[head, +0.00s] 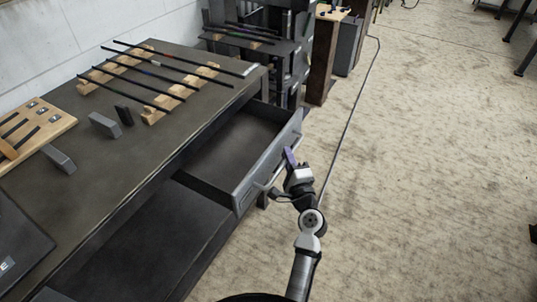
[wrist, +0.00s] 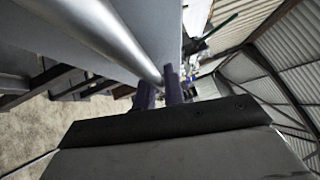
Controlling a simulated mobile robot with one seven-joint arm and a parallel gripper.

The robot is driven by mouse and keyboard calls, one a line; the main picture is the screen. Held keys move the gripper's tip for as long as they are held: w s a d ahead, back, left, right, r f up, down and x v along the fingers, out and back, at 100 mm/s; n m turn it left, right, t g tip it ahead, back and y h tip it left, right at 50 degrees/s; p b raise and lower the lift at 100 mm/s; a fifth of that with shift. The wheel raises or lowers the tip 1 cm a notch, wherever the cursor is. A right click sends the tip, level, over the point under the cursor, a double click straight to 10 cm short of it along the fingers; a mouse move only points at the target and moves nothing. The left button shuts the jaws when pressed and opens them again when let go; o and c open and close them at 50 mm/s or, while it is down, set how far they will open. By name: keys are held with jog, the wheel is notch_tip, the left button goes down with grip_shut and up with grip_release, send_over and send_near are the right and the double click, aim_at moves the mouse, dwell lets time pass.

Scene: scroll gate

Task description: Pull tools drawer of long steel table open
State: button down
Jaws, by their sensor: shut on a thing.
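The long steel table (head: 118,160) runs along the wall at the left in the head view. Its tools drawer (head: 272,151) is pulled out on the right side and its inside looks empty. My gripper (head: 289,160) is at the drawer's front face. In the wrist view the bar handle (wrist: 118,35) runs up to between my gripper's fingers (wrist: 159,88), which are shut on it. The exact contact on the handle is partly hidden by the fingers.
Dark rods (head: 160,68) lie on wooden racks on the tabletop. Grey blocks (head: 104,125) and a wooden board (head: 30,128) are there too. Dark shelving (head: 285,50) stands beyond the table. A cable (head: 352,105) lies on the floor.

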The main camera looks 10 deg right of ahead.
jog(key=shift+s+d+b, duration=0.2)
jog(key=shift+s+d, duration=0.35)
jog(key=shift+d, duration=0.2)
jog(key=shift+s+d+b, duration=0.15)
jog(key=shift+s+d, duration=0.4)
jog(key=shift+d, duration=0.2)
jog(key=c, duration=1.5)
grip_release()
